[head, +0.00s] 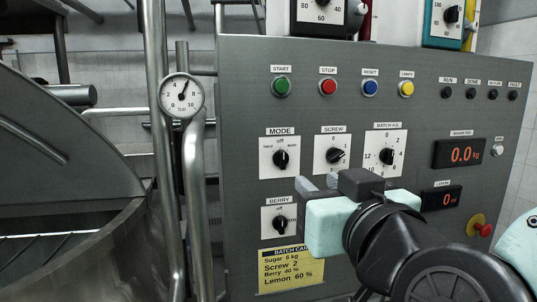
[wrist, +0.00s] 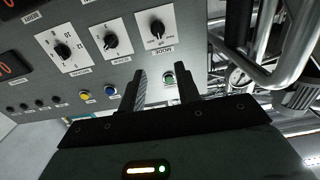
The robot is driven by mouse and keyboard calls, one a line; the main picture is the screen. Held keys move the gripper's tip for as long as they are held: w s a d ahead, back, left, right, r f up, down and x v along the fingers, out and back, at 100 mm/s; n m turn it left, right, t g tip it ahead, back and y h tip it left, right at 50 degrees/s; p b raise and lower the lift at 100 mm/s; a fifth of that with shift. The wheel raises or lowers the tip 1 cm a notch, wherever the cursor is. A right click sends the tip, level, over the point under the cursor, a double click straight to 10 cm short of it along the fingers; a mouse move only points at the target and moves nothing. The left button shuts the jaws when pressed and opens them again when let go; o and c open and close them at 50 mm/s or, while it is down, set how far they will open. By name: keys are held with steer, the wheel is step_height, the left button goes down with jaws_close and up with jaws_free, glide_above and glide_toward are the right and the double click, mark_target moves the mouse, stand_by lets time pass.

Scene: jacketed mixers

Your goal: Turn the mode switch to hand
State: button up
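The mode switch (head: 281,159) is a black knob on a white plate at the left of the grey control panel. Its plate reads hand on the left, off on top, and its right label is hard to read. The knob looks upright, toward off. The wrist view, turned upside down, shows it too (wrist: 157,29), beyond the fingertips. My gripper (head: 319,182) is in front of the panel, below and right of the switch in the head view. In the wrist view its fingers (wrist: 163,78) are apart and empty, with the green start button showing between them.
The screw knob (head: 337,155) and batch knob (head: 387,156) sit right of the mode switch, and the berry switch (head: 280,222) below it. Start, stop, reset and lamps buttons line the top. Pipes with a gauge (head: 181,95) and a steel vessel (head: 70,190) stand left.

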mark_target(284, 152)
steer(key=p+x, duration=0.8)
steer(key=x, duration=0.8)
steer(key=shift+r+p, duration=0.1)
steer(key=shift+p, duration=0.2)
steer(key=shift+w+a, duration=0.15)
steer(key=shift+w, duration=0.55)
steer(key=shift+c, duration=0.3)
jaws_close()
